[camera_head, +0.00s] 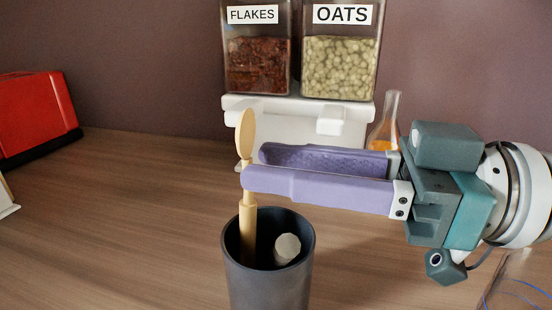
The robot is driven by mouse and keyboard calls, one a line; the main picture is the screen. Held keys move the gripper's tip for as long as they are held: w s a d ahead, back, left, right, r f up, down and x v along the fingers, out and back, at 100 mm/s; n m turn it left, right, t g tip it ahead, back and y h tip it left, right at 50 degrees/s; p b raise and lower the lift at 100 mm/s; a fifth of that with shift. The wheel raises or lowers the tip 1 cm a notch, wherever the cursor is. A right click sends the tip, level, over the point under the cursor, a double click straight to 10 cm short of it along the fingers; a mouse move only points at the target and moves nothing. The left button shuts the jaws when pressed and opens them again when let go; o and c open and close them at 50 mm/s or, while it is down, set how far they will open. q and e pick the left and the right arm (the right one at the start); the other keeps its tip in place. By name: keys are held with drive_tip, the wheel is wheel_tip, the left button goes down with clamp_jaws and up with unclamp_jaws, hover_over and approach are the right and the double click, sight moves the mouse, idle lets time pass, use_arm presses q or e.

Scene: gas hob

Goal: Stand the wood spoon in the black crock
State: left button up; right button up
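The wood spoon (245,133) is nearly upright, bowl end up, with its handle reaching down inside the black crock (270,288). The handle is at the crock's left inside wall; its lower end is hidden. My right gripper (252,165) comes in from the right above the crock, its two purple fingers apart with a visible gap. The near fingertip covers part of the spoon's neck. The far fingertip ends just right of the spoon. I cannot tell whether either finger touches it. My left gripper is out of view.
A pale round-ended item (287,248) stands in the crock, right of the spoon. Behind are FLAKES (257,60) and OATS (340,65) containers on a white stand (290,112), and a flask (387,125) with orange contents. A red appliance (35,115) is at left.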

drive_tip(key=shift+o, duration=1.2)
drive_tip(key=shift+r, duration=0.1)
wheel_tip(320, 180, up, 20)
drive_tip(key=p, duration=0.3)
